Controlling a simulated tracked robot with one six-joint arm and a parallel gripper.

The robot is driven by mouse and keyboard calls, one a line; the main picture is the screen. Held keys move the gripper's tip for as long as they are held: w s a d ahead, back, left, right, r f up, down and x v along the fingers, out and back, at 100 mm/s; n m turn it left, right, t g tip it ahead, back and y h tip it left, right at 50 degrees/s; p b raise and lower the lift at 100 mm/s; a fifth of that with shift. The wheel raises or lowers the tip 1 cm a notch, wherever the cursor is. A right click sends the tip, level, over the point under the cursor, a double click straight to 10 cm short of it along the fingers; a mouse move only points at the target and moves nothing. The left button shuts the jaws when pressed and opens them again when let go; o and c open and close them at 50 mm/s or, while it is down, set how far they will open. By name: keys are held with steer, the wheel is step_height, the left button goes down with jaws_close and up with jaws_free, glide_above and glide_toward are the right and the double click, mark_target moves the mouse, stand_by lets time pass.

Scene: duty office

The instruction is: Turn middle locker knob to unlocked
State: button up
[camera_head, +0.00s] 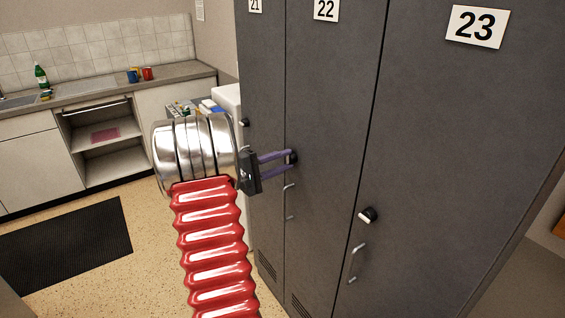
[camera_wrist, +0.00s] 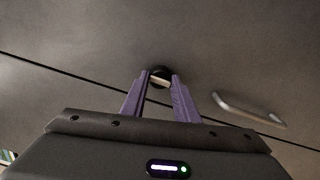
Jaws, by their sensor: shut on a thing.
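The middle locker (camera_head: 334,110) is dark grey and carries the number plate 22 (camera_head: 326,9). Its door is shut. My gripper (camera_head: 291,158) reaches it from the left, with purple fingers pointing at the door. In the wrist view my gripper (camera_wrist: 160,82) has its fingertips on both sides of the round black knob (camera_wrist: 160,71), shut on it. A pale bar shows across the knob's face, between the fingertips. In the head view the fingertips mostly hide the knob. A metal door handle (camera_wrist: 248,108) is to the right of the knob in the wrist view.
Locker 23 (camera_head: 450,150) on the right has a black knob with a white mark (camera_head: 368,215) and a handle below. Locker 21 (camera_head: 262,110) stands on the left. A counter (camera_head: 110,84) with a bottle and mugs runs along the back. A dark mat (camera_head: 66,246) lies on the floor.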

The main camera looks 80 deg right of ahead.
steer(key=shift+f, duration=0.15)
steer(key=o, duration=1)
steer(key=shift+o, duration=0.2)
steer(key=shift+a, duration=0.1)
steer(key=v, duration=1.3)
steer(key=shift+w+a, duration=0.25)
steer(key=shift+w, duration=0.1)
